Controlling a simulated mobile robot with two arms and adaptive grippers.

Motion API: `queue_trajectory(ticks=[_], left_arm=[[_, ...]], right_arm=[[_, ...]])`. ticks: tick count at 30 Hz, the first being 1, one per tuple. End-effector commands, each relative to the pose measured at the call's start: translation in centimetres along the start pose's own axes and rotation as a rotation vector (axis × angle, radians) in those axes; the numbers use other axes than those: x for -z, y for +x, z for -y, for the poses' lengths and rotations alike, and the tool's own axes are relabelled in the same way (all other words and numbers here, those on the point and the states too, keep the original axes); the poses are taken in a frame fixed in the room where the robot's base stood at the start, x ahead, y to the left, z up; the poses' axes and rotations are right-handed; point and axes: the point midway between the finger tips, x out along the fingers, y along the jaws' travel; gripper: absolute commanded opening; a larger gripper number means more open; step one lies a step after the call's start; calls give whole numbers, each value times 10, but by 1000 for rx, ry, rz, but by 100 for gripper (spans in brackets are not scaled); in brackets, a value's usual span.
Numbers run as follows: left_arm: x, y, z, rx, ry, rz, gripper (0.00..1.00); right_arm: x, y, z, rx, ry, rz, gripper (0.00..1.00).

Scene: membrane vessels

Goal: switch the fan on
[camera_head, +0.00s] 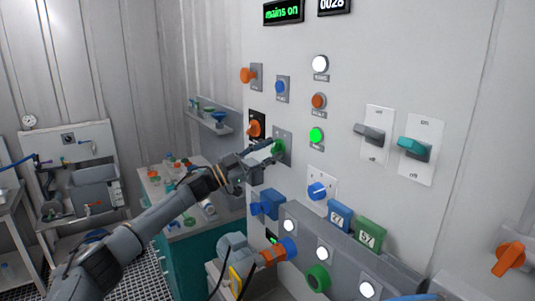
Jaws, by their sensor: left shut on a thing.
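My left gripper (270,150) reaches in from the left to the wall panel (390,70). It is shut on a green knob (279,147) on a small grey plate, and its fingers partly cover the knob. The labels are too small to read, so I cannot tell which control is the fan's. Two larger lever switches marked on and off sit to the right, one with a grey handle (369,132) and one with a teal handle (413,148). My right gripper is not in view.
Orange (247,75) and blue (280,87) knobs sit above the gripper, with an orange rotary switch (255,128) close beside it. A lit green button (316,135) is to the right. A display (283,13) reads "mains on". Pump-like equipment (238,252) stands below.

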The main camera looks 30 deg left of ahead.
Motion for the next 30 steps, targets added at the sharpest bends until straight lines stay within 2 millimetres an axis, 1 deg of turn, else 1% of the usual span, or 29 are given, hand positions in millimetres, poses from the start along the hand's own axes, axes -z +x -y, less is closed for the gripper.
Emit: queue_trajectory(ticks=[1, 17, 18, 21, 30], left_arm=[[5, 2, 5, 6, 11, -8, 8], [6, 2, 6, -2, 33, -10, 8], [6, 2, 6, -1, 33, -10, 46], [6, 2, 5, -2, 32, -8, 65], [2, 0, 2, -8, 30, -3, 65]], right_arm=[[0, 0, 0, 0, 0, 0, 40], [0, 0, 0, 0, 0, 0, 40], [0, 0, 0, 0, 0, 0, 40], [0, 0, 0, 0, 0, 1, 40], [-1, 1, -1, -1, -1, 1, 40]])
